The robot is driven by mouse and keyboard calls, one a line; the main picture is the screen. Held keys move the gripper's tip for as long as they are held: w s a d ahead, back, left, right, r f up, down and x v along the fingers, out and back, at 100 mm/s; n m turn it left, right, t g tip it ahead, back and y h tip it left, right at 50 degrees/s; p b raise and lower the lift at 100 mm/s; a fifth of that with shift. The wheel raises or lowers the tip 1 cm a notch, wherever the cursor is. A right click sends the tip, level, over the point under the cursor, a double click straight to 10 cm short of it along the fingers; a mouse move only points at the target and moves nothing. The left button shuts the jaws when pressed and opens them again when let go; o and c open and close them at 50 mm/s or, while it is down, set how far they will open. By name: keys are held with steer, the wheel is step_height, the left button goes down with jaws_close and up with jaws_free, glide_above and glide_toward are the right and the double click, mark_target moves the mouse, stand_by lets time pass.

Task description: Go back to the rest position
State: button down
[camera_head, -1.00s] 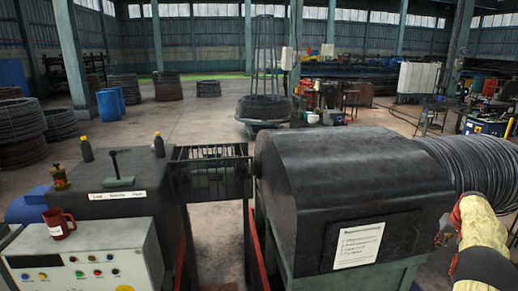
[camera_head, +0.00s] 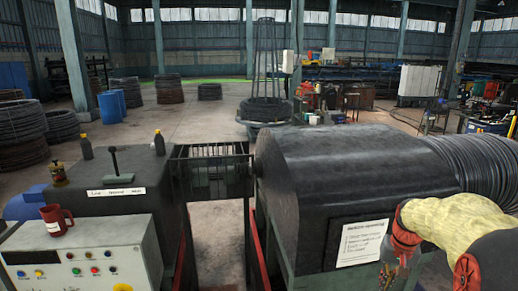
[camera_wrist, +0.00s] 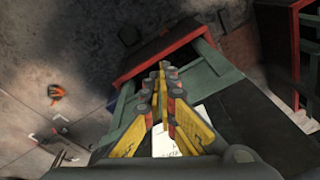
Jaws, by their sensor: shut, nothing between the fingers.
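My gripper (camera_head: 390,277) hangs at the lower right of the head view, in front of the dark machine housing (camera_head: 340,165) and just right of its white notice (camera_head: 361,242). My arm in its yellow sleeve runs in from the right edge. In the wrist view my gripper (camera_wrist: 162,68) points down with its yellow and red fingers together and nothing between them. Below it show a green frame with a red edge and part of the white notice (camera_wrist: 178,140). The fingertips are small and partly dark in the head view.
A wire coil (camera_head: 487,170) sits on the drum at the housing's right end. At left are a control panel (camera_head: 80,258), a red mug (camera_head: 56,220), a lever (camera_head: 115,163) and two dark bottles with yellow caps. Open floor lies behind, with wire coils standing on it.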

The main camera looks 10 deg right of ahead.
steer(key=s+a+n+t+b, duration=0.1)
steer(key=s+a+n+b, duration=0.1)
steer(key=s+a, duration=0.4)
steer(key=s+a+r+n+t+b, duration=0.1)
steer(key=s+a, duration=0.5)
steer(key=a, duration=0.7)
steer(key=s+a+n+t+b, duration=0.2)
steer(key=s+a+b, duration=0.3)
steer(key=a, duration=0.4)
steer(key=shift+s+a+r+n, duration=0.15)
steer(key=shift+s+a+n, duration=0.2)
steer(key=shift+s+n, duration=0.4)
